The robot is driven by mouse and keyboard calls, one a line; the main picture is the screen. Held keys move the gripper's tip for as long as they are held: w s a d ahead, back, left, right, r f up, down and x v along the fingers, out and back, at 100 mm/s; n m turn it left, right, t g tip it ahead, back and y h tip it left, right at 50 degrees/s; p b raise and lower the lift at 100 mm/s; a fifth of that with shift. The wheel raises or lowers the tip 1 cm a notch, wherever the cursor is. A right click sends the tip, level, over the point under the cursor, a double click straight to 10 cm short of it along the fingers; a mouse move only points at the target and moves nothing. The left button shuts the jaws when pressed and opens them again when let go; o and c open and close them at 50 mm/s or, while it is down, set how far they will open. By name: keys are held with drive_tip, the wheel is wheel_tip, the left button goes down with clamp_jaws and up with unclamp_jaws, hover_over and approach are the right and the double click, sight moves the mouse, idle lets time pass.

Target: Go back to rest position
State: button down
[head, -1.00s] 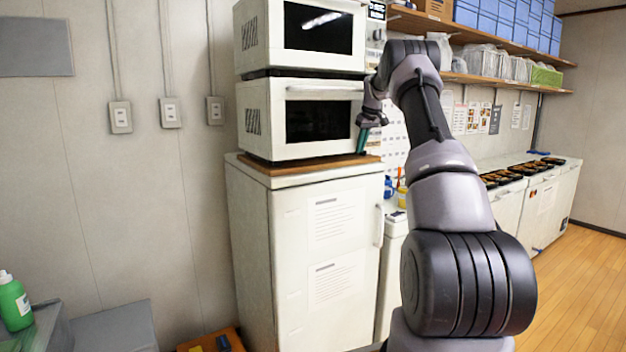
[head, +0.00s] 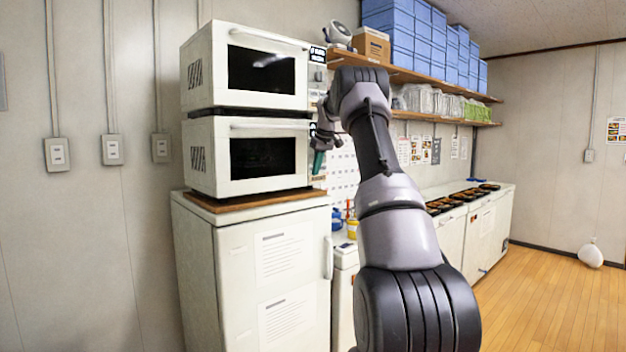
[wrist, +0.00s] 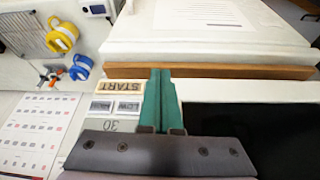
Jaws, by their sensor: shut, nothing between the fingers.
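My gripper (head: 318,163) is in front of the right side of the lower microwave (head: 205,160) in the head view. In the wrist view, its green fingers (wrist: 160,100) are shut together with nothing between them. They hang over the microwave's control panel, where the START button (wrist: 118,88) and the LOW button (wrist: 127,106) show beside them. I cannot tell whether the fingertips touch the panel. The lower microwave's door is shut.
An upper microwave (head: 200,70) is stacked on the lower one, above a white fridge (head: 200,235). A counter with black trays (head: 462,196) runs along the back right. Shelves hold blue boxes (head: 405,40).

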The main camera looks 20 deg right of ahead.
drive_tip(key=shift+v, duration=2.25)
drive_tip(key=s+a+r+m, duration=0.1)
drive_tip(key=s+a+r, duration=0.2)
drive_tip(key=s+a, duration=0.35)
drive_tip(key=s+a+r+m+t, duration=0.1)
drive_tip(key=s+a+r, duration=0.2)
drive_tip(key=s+a, duration=0.35)
drive_tip(key=s+a+r+m, duration=0.1)
drive_tip(key=s+a+r, duration=0.35)
drive_tip(key=s, duration=0.35)
drive_tip(key=s+a+f+m, duration=0.1)
drive_tip(key=s+a+f, duration=0.2)
drive_tip(key=s, duration=0.5)
drive_tip(key=s+a+f+m+t, duration=0.1)
drive_tip(key=s+a+f, duration=0.2)
drive_tip(key=s, duration=0.6)
drive_tip(key=s+a+f+m+y, duration=0.1)
drive_tip(key=s+a+f, duration=0.2)
drive_tip(key=s+f, duration=0.2)
drive_tip(key=s, duration=0.3)
drive_tip(key=shift+s+t, duration=0.2)
drive_tip(key=shift+t, duration=0.2)
